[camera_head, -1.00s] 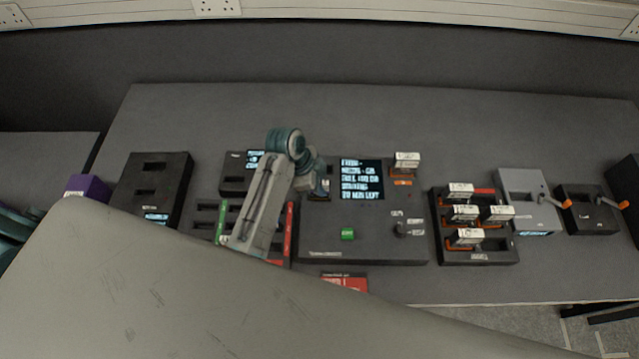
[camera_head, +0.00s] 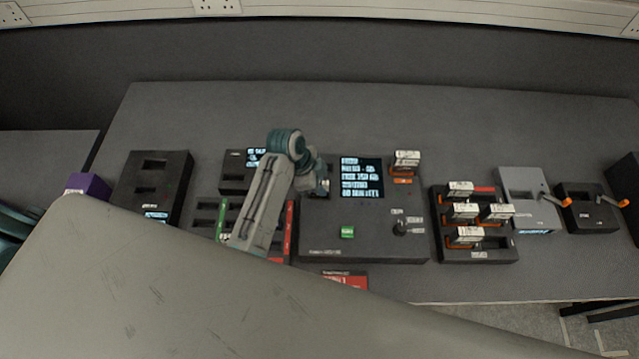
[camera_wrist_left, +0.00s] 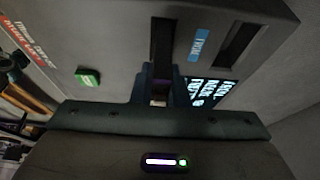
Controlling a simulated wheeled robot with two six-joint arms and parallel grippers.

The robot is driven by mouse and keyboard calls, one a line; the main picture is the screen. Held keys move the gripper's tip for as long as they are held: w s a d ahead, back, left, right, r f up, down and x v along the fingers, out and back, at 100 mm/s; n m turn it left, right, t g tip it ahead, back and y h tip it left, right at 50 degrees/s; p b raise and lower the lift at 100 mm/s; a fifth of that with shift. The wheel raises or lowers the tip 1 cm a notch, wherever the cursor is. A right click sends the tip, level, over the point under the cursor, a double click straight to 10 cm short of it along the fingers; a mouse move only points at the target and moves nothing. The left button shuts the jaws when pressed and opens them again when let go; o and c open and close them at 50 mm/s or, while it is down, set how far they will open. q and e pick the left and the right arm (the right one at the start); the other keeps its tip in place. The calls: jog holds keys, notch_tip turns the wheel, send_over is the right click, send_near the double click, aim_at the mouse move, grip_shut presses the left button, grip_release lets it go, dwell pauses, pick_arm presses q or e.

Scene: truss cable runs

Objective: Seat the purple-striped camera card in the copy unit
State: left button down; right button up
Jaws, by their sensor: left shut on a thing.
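The copy unit (camera_head: 385,245) is a dark box with a lit screen (camera_head: 361,178), a green button (camera_head: 347,232) and a knob. My left gripper (camera_head: 324,188) is over its left part, beside the screen. In the left wrist view its fingers (camera_wrist_left: 159,84) point down at the unit by a long dark slot (camera_wrist_left: 162,45), shut on a small, mostly hidden thing with a pale purplish edge (camera_wrist_left: 158,97). I take it for the camera card; its stripe cannot be made out. Whether it is in the slot is not clear. My right gripper is not in view.
An orange-based card (camera_head: 406,161) stands at the unit's back right. A dark tray (camera_head: 480,256) right of it holds several orange-based cards. Grey and black boxes with orange levers (camera_head: 564,203) stand further right. Slotted dark boxes (camera_head: 172,170) stand left. The table behind is clear.

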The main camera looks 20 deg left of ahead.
pick_arm(q)
jog(key=shift+f, duration=0.7)
dwell(0.6)
jog(key=c, duration=1)
grip_release()
jog(key=shift+r, duration=3.75)
jog(key=shift+f, duration=0.1)
